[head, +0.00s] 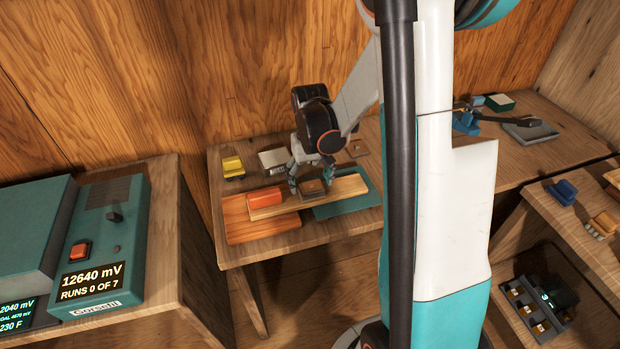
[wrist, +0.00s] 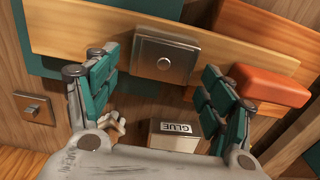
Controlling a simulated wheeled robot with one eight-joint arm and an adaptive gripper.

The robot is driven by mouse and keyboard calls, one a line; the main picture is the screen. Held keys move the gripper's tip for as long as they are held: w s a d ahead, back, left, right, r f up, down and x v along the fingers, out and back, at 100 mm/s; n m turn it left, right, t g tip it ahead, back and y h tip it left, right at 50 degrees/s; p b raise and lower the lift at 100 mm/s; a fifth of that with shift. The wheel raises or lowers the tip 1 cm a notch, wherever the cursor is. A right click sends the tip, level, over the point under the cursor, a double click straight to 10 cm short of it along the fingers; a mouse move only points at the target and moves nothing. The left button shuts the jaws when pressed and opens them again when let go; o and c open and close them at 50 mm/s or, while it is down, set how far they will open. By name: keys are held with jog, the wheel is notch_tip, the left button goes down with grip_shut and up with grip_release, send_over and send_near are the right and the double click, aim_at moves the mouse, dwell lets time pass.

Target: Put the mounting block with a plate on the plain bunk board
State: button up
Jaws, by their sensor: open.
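The mounting block with a plate (head: 313,187) is a small brown block with a square metal top. It rests on the pale, plain bunk board (head: 347,186), near its middle.
An orange-red block (head: 265,197) sits at the board's left end. An orange wooden slab (head: 250,228) and a teal sheet (head: 332,210) lie beneath. A glue box (wrist: 174,138), a yellow item (head: 233,166) and a small plate (wrist: 35,107) are nearby. The table's front edge is close.

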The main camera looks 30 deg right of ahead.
aim_at(309, 182)
notch_tip(309, 182, up, 12)
jog(key=p, duration=0.3)
jog(key=shift+r+p, duration=0.15)
jog(key=shift+p, duration=0.15)
jog(key=s+a+r+n+t, duration=0.2)
jog(key=a+r+t, duration=0.2)
jog(key=a+r, duration=0.55)
jog(key=s+a+f+t+b, duration=0.1)
jog(key=s+a, duration=0.1)
jog(key=s, duration=0.4)
jog(key=s+a+f+n+t+b, duration=0.1)
jog(key=s+a+t+b, duration=0.1)
jog(key=s, duration=0.4)
jog(key=shift+a, duration=0.55)
jog(key=shift+s, duration=0.1)
